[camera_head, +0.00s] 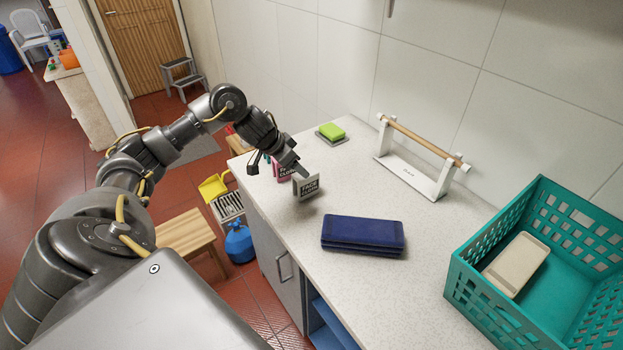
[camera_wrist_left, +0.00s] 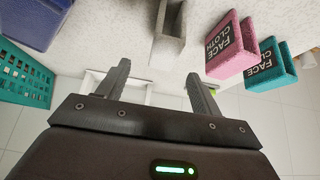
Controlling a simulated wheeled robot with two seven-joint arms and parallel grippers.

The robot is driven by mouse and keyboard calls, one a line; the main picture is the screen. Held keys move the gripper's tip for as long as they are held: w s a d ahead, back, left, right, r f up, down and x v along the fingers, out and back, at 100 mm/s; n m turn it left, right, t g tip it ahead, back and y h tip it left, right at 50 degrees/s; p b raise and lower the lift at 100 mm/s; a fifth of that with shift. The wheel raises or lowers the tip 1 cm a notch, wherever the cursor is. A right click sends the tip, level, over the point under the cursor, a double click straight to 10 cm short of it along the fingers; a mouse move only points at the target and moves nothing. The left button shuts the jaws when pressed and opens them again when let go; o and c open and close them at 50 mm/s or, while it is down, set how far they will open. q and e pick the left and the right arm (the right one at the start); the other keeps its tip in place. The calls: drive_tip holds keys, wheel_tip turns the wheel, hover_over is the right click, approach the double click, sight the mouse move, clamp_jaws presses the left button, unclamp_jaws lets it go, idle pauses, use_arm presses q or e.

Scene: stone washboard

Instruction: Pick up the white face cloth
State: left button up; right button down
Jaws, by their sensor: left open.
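The white face cloth (camera_head: 307,188) stands folded upright on the counter, its dark label facing the head camera. In the left wrist view, the pale folded cloth (camera_wrist_left: 171,32) is at the top middle, beyond my fingertips. My left gripper (camera_head: 301,172) is by the cloth's top edge in the head view. In the wrist view, my left gripper (camera_wrist_left: 160,82) has its two fingers spread with nothing between them. A pink face cloth (camera_wrist_left: 230,48) and a teal face cloth (camera_wrist_left: 268,68) stand beside it. My right gripper is not in view.
A folded navy cloth (camera_head: 362,235) lies nearby on the counter (camera_head: 300,225). A white stand with a wooden bar (camera_head: 420,170) and a green sponge (camera_head: 332,131) are by the wall. A teal basket (camera_head: 470,290) holding a beige item (camera_head: 516,265) is at right.

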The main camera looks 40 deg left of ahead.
sight(299, 177)
use_arm(q)
drive_tip(key=shift+w+f, duration=0.15)
drive_tip(key=shift+f, duration=0.75)
drive_tip(key=shift+x, duration=1.2)
drive_tip(key=shift+w+a+f, duration=0.1)
drive_tip(key=shift+w+f, duration=0.15)
drive_tip(key=shift+w+f+p, duration=0.1)
drive_tip(key=shift+p, duration=0.2)
drive_tip(key=shift+w+f, duration=0.15)
drive_tip(key=shift+f, duration=0.1)
drive_tip(key=p+x, duration=0.1)
drive_tip(key=x, duration=0.3)
drive_tip(key=shift+w+f, duration=0.2)
drive_tip(key=shift+f, duration=0.05)
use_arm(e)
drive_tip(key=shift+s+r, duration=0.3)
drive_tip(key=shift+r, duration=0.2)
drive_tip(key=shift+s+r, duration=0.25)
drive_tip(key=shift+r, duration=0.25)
use_arm(q)
drive_tip(key=shift+r, duration=0.1)
drive_tip(key=shift+c, duration=0.3)
